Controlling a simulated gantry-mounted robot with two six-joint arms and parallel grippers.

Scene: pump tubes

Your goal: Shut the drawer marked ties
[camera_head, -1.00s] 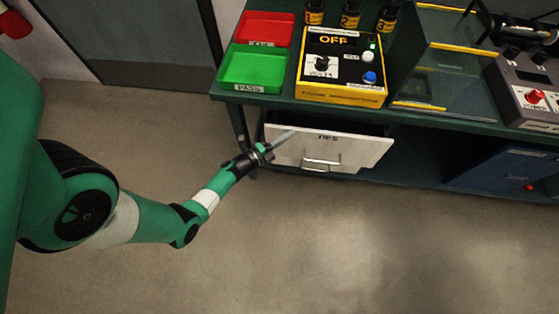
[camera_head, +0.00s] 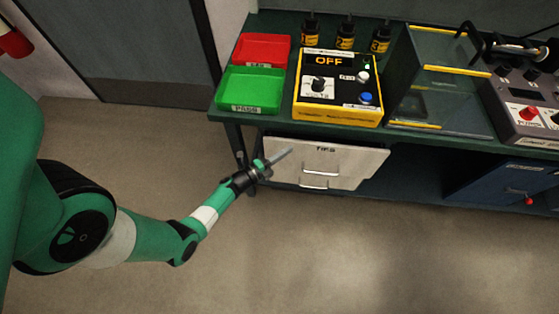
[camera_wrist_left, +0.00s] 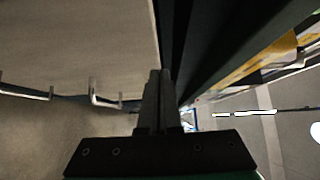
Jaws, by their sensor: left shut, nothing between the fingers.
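The drawer (camera_head: 345,163) marked with a small label that reads like TIES has a white front and a metal handle (camera_head: 320,171). It sits under the bench's front edge, with a narrow dark gap above its front. My left gripper (camera_head: 284,156) is shut and empty, its fingertips at the upper left part of the drawer front. In the wrist view the shut fingers (camera_wrist_left: 156,95) reach towards the edge of the pale front (camera_wrist_left: 75,35). I cannot tell whether they touch it. My right gripper is not in view.
A second handle (camera_head: 314,187) shows just below. The bench (camera_head: 450,144) carries a red tray (camera_head: 262,48), a green tray (camera_head: 250,90), a yellow meter box (camera_head: 338,88) and several bottles. A blue drawer unit (camera_head: 500,182) stands at the right. The floor in front is clear.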

